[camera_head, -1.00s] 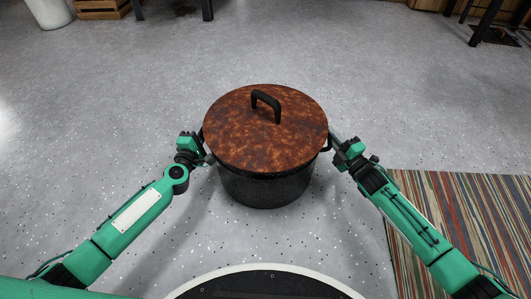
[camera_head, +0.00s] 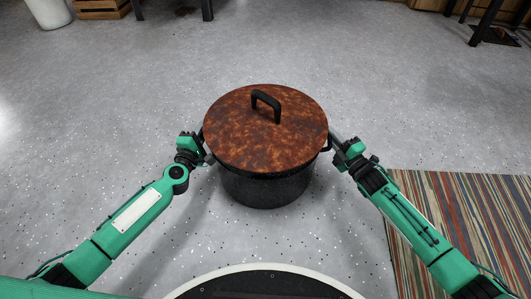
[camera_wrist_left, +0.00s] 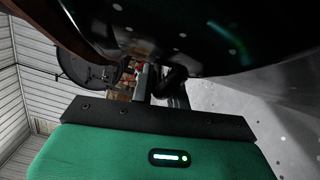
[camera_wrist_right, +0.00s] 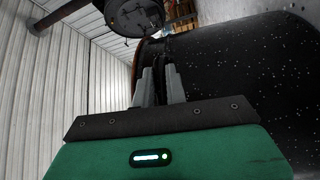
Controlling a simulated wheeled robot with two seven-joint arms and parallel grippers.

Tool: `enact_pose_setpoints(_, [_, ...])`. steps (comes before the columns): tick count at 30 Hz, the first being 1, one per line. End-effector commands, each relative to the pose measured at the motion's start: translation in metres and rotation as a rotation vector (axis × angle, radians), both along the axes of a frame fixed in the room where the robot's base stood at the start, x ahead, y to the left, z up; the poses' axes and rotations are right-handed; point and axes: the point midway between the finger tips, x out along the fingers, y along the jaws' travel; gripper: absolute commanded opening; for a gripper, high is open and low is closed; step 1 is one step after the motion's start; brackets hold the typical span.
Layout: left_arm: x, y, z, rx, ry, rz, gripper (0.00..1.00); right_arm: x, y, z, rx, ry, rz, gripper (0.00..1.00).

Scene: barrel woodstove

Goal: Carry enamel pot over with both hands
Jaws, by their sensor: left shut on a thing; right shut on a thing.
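The enamel pot (camera_head: 264,188) is dark and speckled, with a rust-brown lid (camera_head: 240,135) that has a black handle (camera_head: 266,104) on top. It is held between my two grippers in the middle of the head view. My left gripper (camera_head: 205,150) is shut on the pot's left side handle, mostly hidden under the lid's edge. My right gripper (camera_head: 334,143) is shut on the right side handle. The pot's dark side fills the top of the left wrist view (camera_wrist_left: 190,30). Its speckled side also fills the right of the right wrist view (camera_wrist_right: 240,65).
A striped rug (camera_head: 455,215) lies at the right. A wooden crate (camera_head: 100,9), a white bin (camera_head: 50,12) and dark furniture legs (camera_head: 485,22) stand at the far edge. The grey floor (camera_head: 400,90) around and beyond the pot is clear.

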Motion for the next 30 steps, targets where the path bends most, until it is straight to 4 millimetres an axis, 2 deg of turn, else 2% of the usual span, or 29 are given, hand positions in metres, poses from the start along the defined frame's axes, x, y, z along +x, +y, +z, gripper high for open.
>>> enact_pose_setpoints(14, [0.000, 0.001, 0.000, -0.003, 0.001, 0.001, 0.00, 0.000, -0.001, -0.002, -0.002, 0.003, -0.001, 0.00])
enact_pose_setpoints(30, [0.001, 0.001, 0.019, -0.004, -0.006, 0.002, 0.00, 0.001, 0.000, 0.018, 0.001, -0.005, 0.000, 0.00])
